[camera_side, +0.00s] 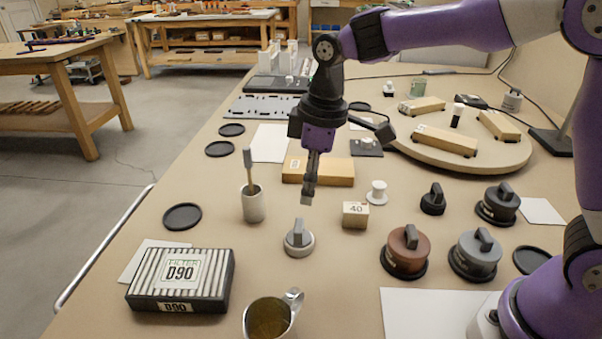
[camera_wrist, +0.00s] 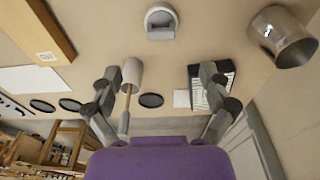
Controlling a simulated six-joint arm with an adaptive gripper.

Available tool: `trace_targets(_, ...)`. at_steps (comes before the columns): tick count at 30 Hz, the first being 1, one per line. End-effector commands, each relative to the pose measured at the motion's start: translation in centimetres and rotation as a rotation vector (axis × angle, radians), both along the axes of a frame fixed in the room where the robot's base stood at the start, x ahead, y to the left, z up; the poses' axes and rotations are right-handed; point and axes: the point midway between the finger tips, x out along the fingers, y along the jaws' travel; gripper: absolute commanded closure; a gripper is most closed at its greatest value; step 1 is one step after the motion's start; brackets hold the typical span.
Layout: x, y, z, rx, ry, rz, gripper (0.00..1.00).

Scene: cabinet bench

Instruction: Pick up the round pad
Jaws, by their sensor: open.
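Several flat black round pads lie on the bench, and I cannot tell which one the task means. In the side view one (camera_side: 182,216) is left of the cup, two (camera_side: 220,149) (camera_side: 232,130) lie at the far left, one (camera_side: 533,261) is at the right and one (camera_side: 360,106) is at the back. Three show in the wrist view (camera_wrist: 151,100) (camera_wrist: 70,104) (camera_wrist: 42,105), beyond my fingers. My gripper (camera_side: 307,197) points down above the bench, behind the grey knobbed piece (camera_side: 299,238). In the wrist view its fingers (camera_wrist: 161,78) are apart, with nothing held.
A cup with a stick (camera_side: 253,204) stands left of my gripper. A wooden block (camera_side: 318,171) lies behind it. A filter box (camera_side: 182,280) and a metal mug (camera_side: 272,315) are in front. Knobbed pieces (camera_side: 406,251) and a round board (camera_side: 460,150) fill the right.

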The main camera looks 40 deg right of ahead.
Motion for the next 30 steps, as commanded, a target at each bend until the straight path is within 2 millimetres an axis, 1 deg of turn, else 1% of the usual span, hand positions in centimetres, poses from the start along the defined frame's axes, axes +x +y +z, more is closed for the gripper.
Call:
trace_targets(5,0.6,0.6,-2.2,-0.004,0.018,0.033,0.09)
trace_targets(9,0.8,0.8,-4.6,-0.004,0.017,0.031,0.09)
trace_targets(14,0.9,0.9,-6.0,-0.004,0.016,0.030,0.09)
trace_targets(17,0.9,1.0,-7.2,-0.005,0.017,0.030,0.09)
trace_targets(22,1.1,1.2,-10.0,-0.005,0.018,0.030,0.09)
trace_targets(26,1.2,1.3,-11.0,-0.004,0.015,0.029,0.09)
trace_targets(30,1.2,1.3,-11.0,-0.004,0.012,0.029,0.09)
